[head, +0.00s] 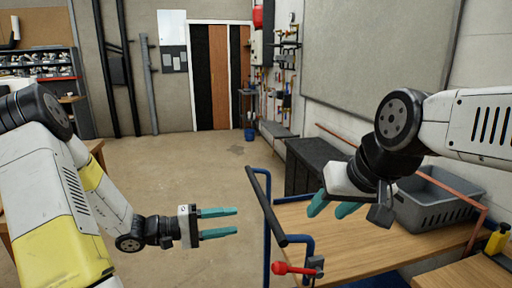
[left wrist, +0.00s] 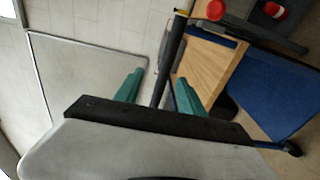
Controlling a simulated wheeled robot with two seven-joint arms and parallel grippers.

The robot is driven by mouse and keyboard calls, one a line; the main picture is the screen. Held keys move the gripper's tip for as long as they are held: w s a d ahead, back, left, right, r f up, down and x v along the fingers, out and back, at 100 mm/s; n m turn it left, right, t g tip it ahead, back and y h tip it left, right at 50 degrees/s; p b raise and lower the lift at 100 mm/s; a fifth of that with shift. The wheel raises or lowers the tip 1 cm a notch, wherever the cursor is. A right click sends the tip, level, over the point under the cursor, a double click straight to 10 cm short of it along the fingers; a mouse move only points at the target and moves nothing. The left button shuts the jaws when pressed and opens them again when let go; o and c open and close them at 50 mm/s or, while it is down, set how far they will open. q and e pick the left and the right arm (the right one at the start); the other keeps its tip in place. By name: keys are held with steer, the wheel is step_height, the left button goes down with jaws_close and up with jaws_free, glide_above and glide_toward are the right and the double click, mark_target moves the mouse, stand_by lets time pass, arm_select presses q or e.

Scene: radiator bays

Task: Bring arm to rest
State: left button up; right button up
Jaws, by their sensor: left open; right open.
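My left gripper (head: 218,224) is open with teal fingers apart and nothing between them. It is held over bare floor, left of a blue-framed cart. In the left wrist view its two teal fingers (left wrist: 158,90) stand apart with a dark bar showing between and beyond them. My right gripper (head: 332,205) hangs above the cart's wooden top (head: 350,245), in front of a grey crate. Its teal fingers point down and left, and I see nothing held in them.
The cart's dark handle bar (head: 265,207) rises just right of my left gripper. A red knob (head: 281,268) sits at its near corner. The grey crate (head: 435,203) and a yellow bottle (head: 498,239) are at the right. Open floor (head: 190,165) lies ahead.

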arm_select(q)
steer(key=s+d+r+m+g+y, duration=0.1)
steer(key=s+r+m+g+y, duration=0.1)
steer(key=s+g+y, duration=0.3)
steer(key=s+d+r+m+y, duration=0.1)
steer(key=s+r+m+y, duration=0.2)
steer(key=s, duration=0.3)
steer(key=s+a+r+t+y, duration=0.4)
steer(key=a+r+t+y, duration=0.2)
steer(key=a+r, duration=0.2)
steer(key=shift+r+n+y, duration=0.4)
steer(key=shift+r, duration=0.55)
